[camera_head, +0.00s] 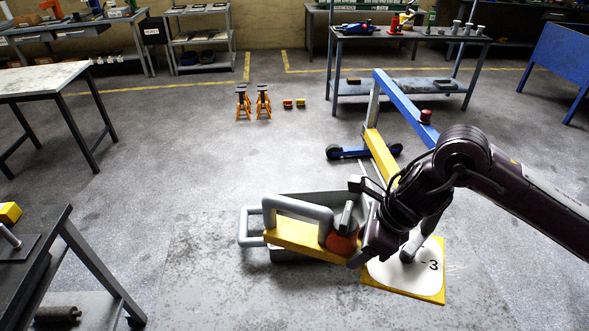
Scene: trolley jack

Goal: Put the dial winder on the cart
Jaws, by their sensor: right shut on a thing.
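The dial winder seems to be the yellow-bodied device (293,237) with a thick grey handle and an orange-brown drum (342,243) topped by a dark post. My right gripper (353,222) reaches in from the right and is shut on it at the drum end. A yellow plate (440,289) with a white round face marked "3" lies to the right, partly under my wrist; I cannot tell whether it joins the device. A grey tray-like body (283,255) sits behind and under the device. The cart is not clearly identifiable. My left gripper is not in view.
A worn grey surface (230,290) lies at the front. A blue and yellow hoist (402,103) and orange jack stands (263,103) stand beyond. Tables (42,80) flank the left; a bench (405,35) stands at the back.

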